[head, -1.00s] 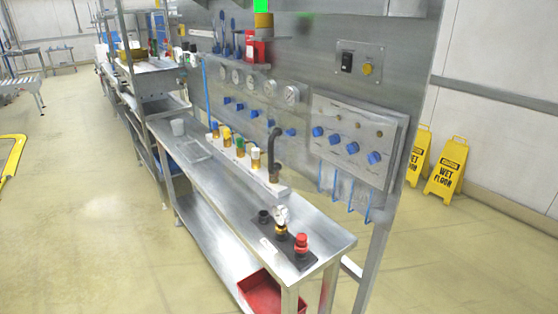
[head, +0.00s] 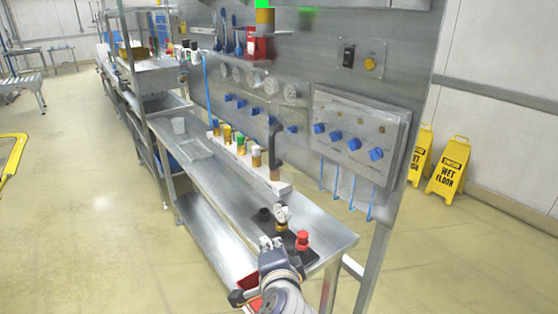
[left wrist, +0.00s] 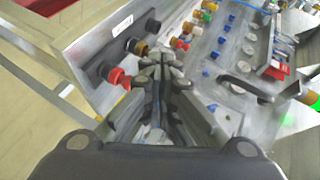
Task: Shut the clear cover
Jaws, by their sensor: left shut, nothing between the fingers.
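I cannot make out a clear cover with certainty. The panel with blue knobs (head: 360,112) on the upright wall has a pale surround, but I cannot tell whether a clear cover is on it. My left gripper (head: 270,244) is over the near end of the steel bench, shut and empty, in front of the gauge (head: 282,216) and left of the red knob (head: 302,239). In the left wrist view its fingers (left wrist: 158,72) are together, with the red knob (left wrist: 118,78) just left of them. My right gripper is not in view.
A red bin (head: 250,281) is below the bench, partly hidden by my arm. Yellow wet-floor signs (head: 447,170) stand right on open floor.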

